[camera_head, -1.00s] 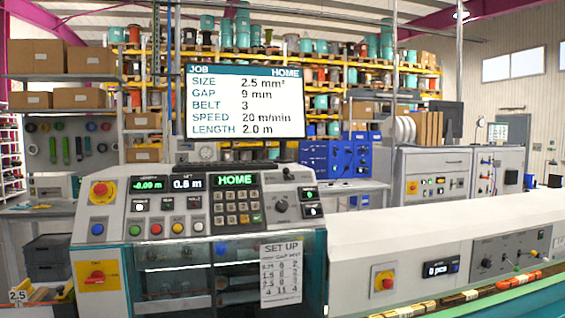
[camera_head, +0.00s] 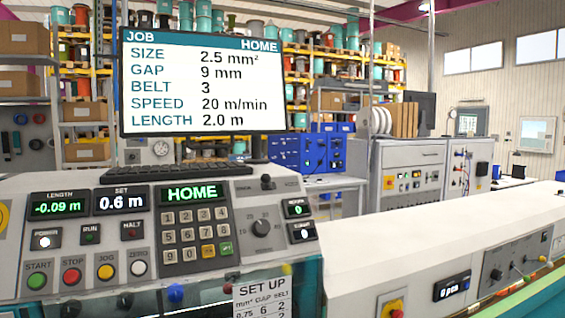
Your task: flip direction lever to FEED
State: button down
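The control panel (camera_head: 130,268) of the machine fills the lower left of the head view. A small black lever with a round knob (camera_head: 266,181) stands near the panel's upper right, above a speed dial (camera_head: 261,227). I cannot read the lettering beside it or tell which way the lever is set. It may be the direction lever, but its label is too small to confirm. The keypad display (camera_head: 192,193) reads HOME. My gripper is not in view.
A job screen (camera_head: 190,82) stands behind the panel, with a black keyboard (camera_head: 176,171) below it. Start, stop, jog and zero buttons (camera_head: 85,273) line the panel's lower left. A long white machine cover (camera_head: 440,235) extends to the right. A set-up card (camera_head: 262,300) hangs in front.

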aim_at(266, 178)
jog(key=u, duration=0.25)
jog(key=i, duration=0.9)
jog(key=u, duration=0.55)
